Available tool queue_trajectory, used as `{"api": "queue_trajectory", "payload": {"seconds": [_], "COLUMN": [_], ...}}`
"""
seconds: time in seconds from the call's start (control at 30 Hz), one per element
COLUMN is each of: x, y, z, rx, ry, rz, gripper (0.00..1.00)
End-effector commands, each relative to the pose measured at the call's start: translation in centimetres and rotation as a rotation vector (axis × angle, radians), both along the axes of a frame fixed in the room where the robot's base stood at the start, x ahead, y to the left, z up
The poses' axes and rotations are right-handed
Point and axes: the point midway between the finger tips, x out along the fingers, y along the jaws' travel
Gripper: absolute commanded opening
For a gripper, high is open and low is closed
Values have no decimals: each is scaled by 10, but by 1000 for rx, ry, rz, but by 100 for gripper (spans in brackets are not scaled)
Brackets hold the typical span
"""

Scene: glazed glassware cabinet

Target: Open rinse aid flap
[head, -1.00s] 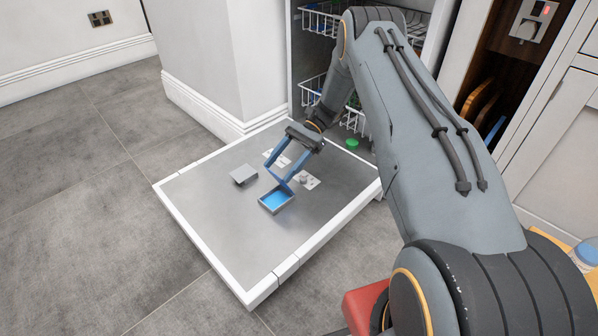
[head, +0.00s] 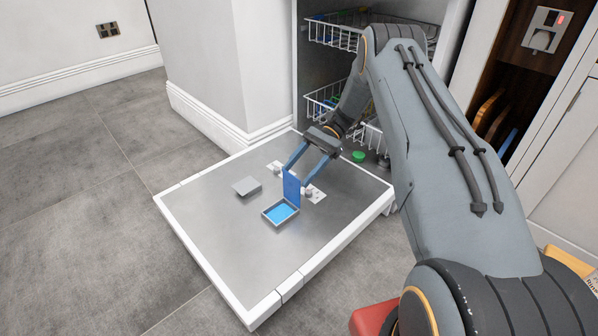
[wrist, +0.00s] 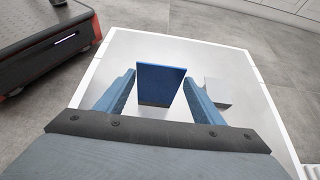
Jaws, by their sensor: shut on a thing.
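The rinse aid flap (head: 291,188) is a blue panel standing about upright at the back edge of a small open compartment (head: 280,213) with a bright blue inside. The compartment is on the inner face of the lowered dishwasher door (head: 225,225). In the wrist view the flap (wrist: 161,84) stands between the fingertips. The compartment is hidden behind the flap there.
A grey raised square (head: 246,186) lies left of the compartment on the door. Small pale plates with knobs are behind the flap. The dishwasher's wire racks (head: 330,98) and a green cap (head: 358,156) are behind. A wall corner (head: 215,70) stands left of the dishwasher.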

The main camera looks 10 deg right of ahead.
Motion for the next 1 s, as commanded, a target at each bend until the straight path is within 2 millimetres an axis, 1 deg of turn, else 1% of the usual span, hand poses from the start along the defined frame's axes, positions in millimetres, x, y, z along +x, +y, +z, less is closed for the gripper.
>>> {"api": "queue_trajectory", "payload": {"seconds": [0.03,0.23,0.27,0.3,0.37,0.63,0.73,0.87,1.0], "x": [-2,-2,-2,-2,-2,-1,2,8,19], "y": [-1,-1,-1,-1,-1,-2,-5,-18,-37], "z": [-6,-7,-7,-7,-6,-3,-1,7,18], "rx": [-9,-9,-9,-7,-6,-4,-4,-3,-5], "ry": [1,3,3,3,3,0,-1,-1,-1], "rz": [-1,0,0,-1,-1,-2,-3,-4,-4], "gripper": [21,21,63,70,80,81,81,81,81]}}
